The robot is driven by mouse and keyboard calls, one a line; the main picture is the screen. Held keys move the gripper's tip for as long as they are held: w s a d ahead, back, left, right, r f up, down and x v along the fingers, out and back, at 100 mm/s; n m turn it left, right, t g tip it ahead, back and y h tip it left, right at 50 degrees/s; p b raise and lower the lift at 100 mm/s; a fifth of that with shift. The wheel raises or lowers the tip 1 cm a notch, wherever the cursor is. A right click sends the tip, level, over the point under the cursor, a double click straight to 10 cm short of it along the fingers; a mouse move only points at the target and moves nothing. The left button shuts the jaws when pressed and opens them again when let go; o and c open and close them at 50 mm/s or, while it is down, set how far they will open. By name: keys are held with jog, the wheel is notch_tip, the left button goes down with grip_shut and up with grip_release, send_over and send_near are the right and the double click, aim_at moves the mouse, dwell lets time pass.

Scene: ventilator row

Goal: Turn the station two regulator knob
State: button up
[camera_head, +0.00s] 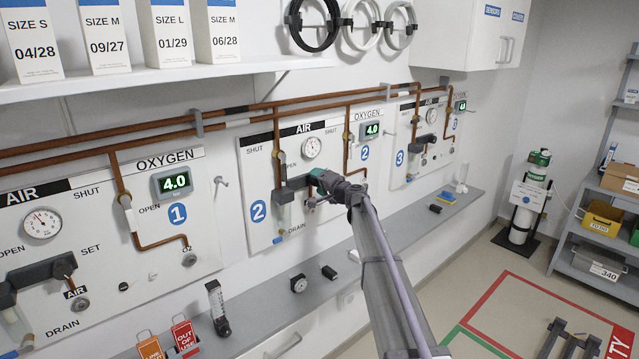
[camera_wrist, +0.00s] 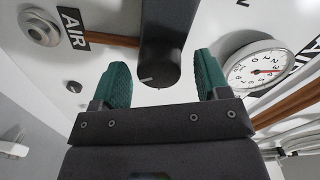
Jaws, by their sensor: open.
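The station two panel (camera_head: 257,160) is on the wall in the middle of the head view, with a dark regulator body (camera_head: 296,184) below its AIR gauge (camera_head: 311,147). My gripper (camera_head: 318,176) is at this regulator and hides its knob there. In the wrist view, the dark round knob (camera_wrist: 159,77) with a white pointer line is at the end of the dark body (camera_wrist: 165,30). My gripper's green fingers (camera_wrist: 162,84) are open, one on each side of the knob. Gaps show on both sides, the left one narrower. Depth between fingertips and knob is hard to tell.
The gauge (camera_wrist: 255,68) and copper pipe (camera_wrist: 290,100) are close to the right finger. Station one's panel (camera_head: 110,215) is on the left, station three's (camera_head: 425,140) on the right. A grey ledge (camera_head: 385,235) runs below, with small items on it.

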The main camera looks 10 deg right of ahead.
jog(key=v, duration=1)
jog(key=shift+s+d, duration=0.2)
jog(key=shift+s, duration=0.1)
jog(key=shift+f, duration=0.1)
jog(key=s+a+f+n+g, duration=0.3)
jog(key=s+f+g, duration=0.15)
jog(key=s, duration=0.45)
jog(key=s+a+f+n+g, duration=0.2)
jog(key=s+a+f+g, duration=0.15)
jog(key=s+f, duration=0.4)
jog(key=s+f+n+g+h, duration=0.1)
jog(key=s+f+g+h, duration=0.1)
jog(key=s, duration=1.2)
jog(key=s+f+n+g+h, duration=0.2)
jog(key=s+g+h, duration=0.3)
jog(key=s, duration=0.9)
jog(key=shift+s+d+f+h, duration=0.2)
jog(key=shift+d+h, duration=0.2)
jog(key=shift+h, duration=0.4)
